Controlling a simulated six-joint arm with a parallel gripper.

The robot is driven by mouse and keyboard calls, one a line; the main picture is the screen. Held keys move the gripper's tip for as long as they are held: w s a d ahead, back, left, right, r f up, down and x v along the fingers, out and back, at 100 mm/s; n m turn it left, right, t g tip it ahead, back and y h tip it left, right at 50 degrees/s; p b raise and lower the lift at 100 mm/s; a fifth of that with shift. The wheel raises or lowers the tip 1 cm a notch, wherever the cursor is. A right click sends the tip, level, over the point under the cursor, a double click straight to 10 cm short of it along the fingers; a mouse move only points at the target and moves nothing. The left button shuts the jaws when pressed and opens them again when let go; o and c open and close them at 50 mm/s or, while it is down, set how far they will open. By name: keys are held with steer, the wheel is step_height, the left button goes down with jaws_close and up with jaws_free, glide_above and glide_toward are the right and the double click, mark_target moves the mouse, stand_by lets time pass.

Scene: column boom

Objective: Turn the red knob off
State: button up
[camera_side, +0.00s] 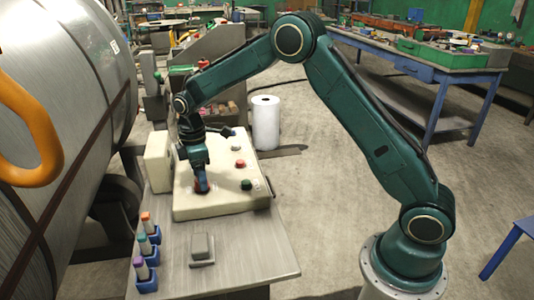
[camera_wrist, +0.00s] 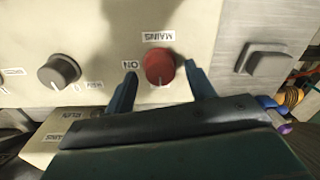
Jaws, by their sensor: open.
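The red knob (camera_wrist: 159,66) sits on the cream panel (camera_wrist: 105,25) in the wrist view, with a MAINS label and an ON label beside it. My gripper (camera_wrist: 160,80) is open, with one blue finger on each side of the knob. In the side view my gripper (camera_side: 201,186) points down at the panel's near left part and mostly hides the red knob.
A dark grey knob (camera_wrist: 59,71) is left of the red knob in the wrist view, and a grey square switch (camera_wrist: 265,58) is right of it. In the side view, a red button (camera_side: 240,163), a dark knob (camera_side: 246,184) and a grey block (camera_side: 202,247) are near the panel.

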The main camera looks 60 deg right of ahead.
step_height(320, 180, up, 14)
steer(key=shift+w+f, duration=0.15)
steer(key=shift+w, duration=0.05)
stand_by(0.4)
steer(key=shift+d, duration=0.1)
steer(key=s+d+r+m+t, duration=0.1)
steer(key=s+r+m+t, duration=0.15)
steer(key=s+r, duration=0.45)
steer(key=s+r+m+t, duration=0.1)
steer(key=s+r+m, duration=0.2)
steer(key=s, duration=0.7)
steer(key=s+f+m+t, duration=0.1)
steer(key=s+f+m, duration=0.1)
steer(key=s, duration=0.7)
steer(key=s+f+m+t, duration=0.1)
steer(key=s+m, duration=0.3)
steer(key=s, duration=0.5)
steer(key=shift+d+f, duration=0.45)
steer(key=shift+f, duration=0.35)
